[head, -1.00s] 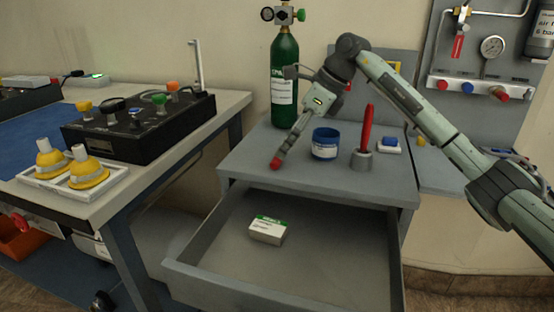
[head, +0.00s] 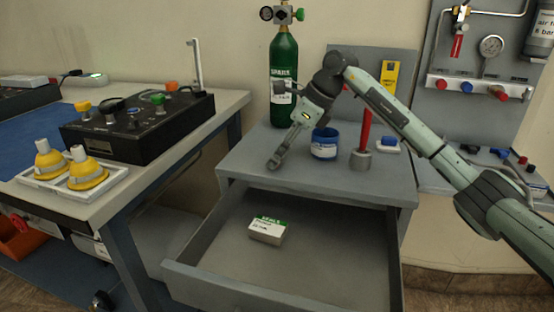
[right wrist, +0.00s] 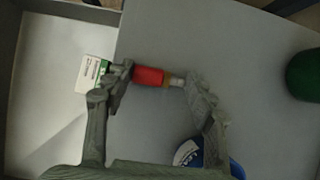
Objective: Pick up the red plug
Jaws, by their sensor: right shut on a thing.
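The red plug (right wrist: 148,76) shows in the right wrist view as a short red body with a yellowish band and a pale metal tip. It lies crosswise between the two fingers of my right gripper (right wrist: 160,79), which is shut on it. In the head view my right gripper (head: 274,162) points down at the left front of the grey cabinet top (head: 240,160), and its fingers hide the plug. I cannot tell whether the plug touches the surface. My left gripper is not in view.
A blue tub (head: 324,144) and a red upright tool in a grey base (head: 361,161) stand right of the gripper. A green cylinder (head: 284,70) stands behind. Below, an open drawer (head: 215,291) holds a white-green box (head: 267,231).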

